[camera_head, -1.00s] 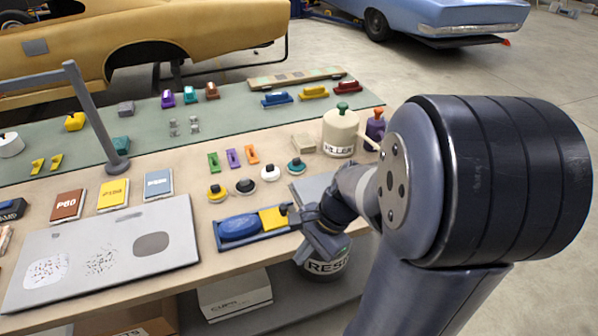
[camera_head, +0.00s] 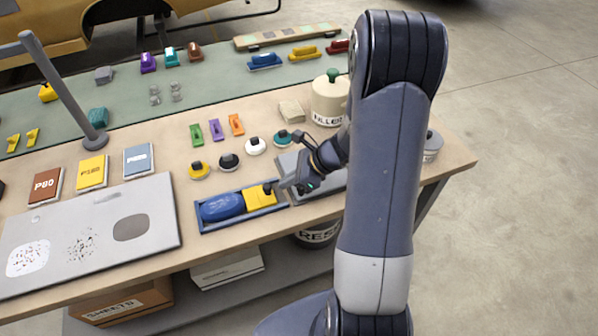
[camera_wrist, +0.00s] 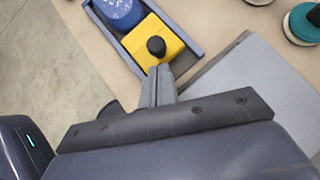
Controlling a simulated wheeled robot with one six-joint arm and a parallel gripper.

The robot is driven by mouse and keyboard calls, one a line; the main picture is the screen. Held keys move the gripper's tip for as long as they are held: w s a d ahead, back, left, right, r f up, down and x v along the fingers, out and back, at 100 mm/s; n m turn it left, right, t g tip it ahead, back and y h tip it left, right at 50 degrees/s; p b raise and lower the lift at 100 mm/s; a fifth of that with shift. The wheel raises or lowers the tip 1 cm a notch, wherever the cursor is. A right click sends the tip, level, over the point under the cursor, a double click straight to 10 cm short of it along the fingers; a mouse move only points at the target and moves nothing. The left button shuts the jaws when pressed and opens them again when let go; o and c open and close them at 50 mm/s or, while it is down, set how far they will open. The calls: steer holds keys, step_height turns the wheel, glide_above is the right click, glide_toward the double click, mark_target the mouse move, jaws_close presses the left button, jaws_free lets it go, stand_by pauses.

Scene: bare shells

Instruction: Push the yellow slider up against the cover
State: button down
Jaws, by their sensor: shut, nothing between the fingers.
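The yellow slider (camera_head: 259,197), with a dark round knob, lies in the right end of a shallow blue tray (camera_head: 240,225). The blue oval cover (camera_head: 220,207) lies in the same tray to its left. The slider (camera_wrist: 163,35) and the cover (camera_wrist: 118,10) sit edge to edge or nearly so in the wrist view; I cannot tell whether a thin gap is left. My gripper (camera_wrist: 160,72) is shut and empty, its tips at the slider's near edge, just short of the knob. Contact with the slider is unclear.
A grey plate (camera_head: 325,180) lies right of the tray, under my gripper. Round knobbed pucks (camera_head: 228,161) stand behind the tray. A filler tub (camera_head: 330,103) stands farther back. A large grey panel (camera_head: 95,240) lies to the left.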

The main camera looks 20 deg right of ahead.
mark_target(259, 194)
steer(key=shift+x, duration=1.25)
steer(key=shift+w+a+b, duration=0.1)
steer(key=shift+a+b, duration=0.25)
steer(key=shift+b, duration=0.05)
steer(key=shift+r, duration=0.1)
